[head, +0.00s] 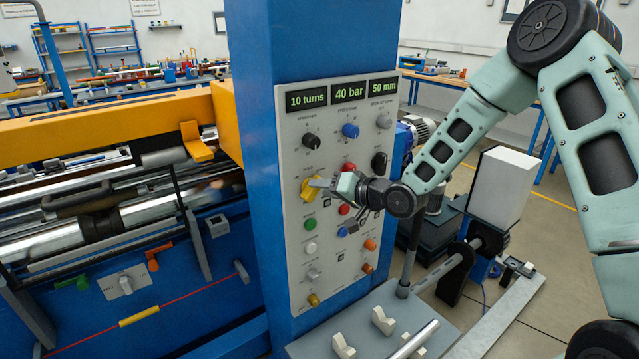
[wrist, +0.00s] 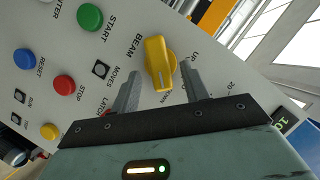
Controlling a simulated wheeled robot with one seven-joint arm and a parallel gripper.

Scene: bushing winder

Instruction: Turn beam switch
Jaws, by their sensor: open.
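The beam switch is a yellow rotary knob (wrist: 158,64) on the grey control panel, with "BEAM" lettered beside it in the wrist view. In the head view the yellow knob (head: 309,189) sits at the left of the panel, below the black knob. My gripper (wrist: 158,85) is open, with one finger on each side of the knob in the wrist view. I cannot tell whether the fingers touch it. In the head view my gripper (head: 322,184) is at the knob from the right and hides part of it.
The control panel (head: 293,243) carries several other knobs and buttons close by, including a green button (wrist: 90,18) and a red button (wrist: 64,86). Displays read 10 turns, 40 bar and 50 mm. Below is a grey console (head: 350,308) with white levers. Machine rollers stand left.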

